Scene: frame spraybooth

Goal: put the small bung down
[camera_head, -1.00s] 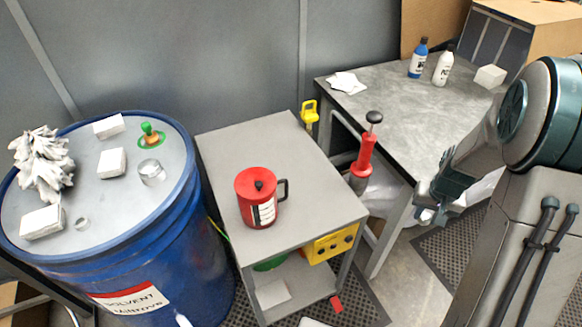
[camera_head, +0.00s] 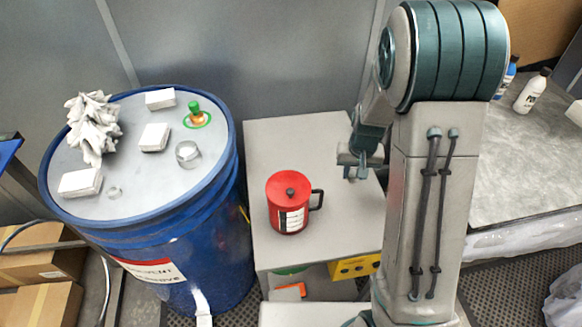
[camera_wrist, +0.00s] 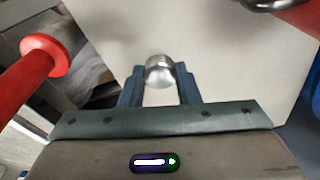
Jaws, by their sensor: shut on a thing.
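My gripper (camera_head: 358,170) is over the right part of the grey cart top (camera_head: 275,140), to the right of the red can. In the wrist view its two blue-grey fingers (camera_wrist: 160,88) are shut on a small round silvery metal piece, the small bung (camera_wrist: 160,70). The bung sits at the fingertips with the pale cart top behind it. I cannot tell whether it touches the surface. In the head view the bung is too small to make out.
A red can with a dark handle (camera_head: 288,203) stands on the cart. The blue drum (camera_head: 190,230) at left bears white blocks, a crumpled white heap, metal rings and a green-topped item (camera_head: 195,113). A red plunger-like tool (camera_wrist: 40,58) is beside the cart.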

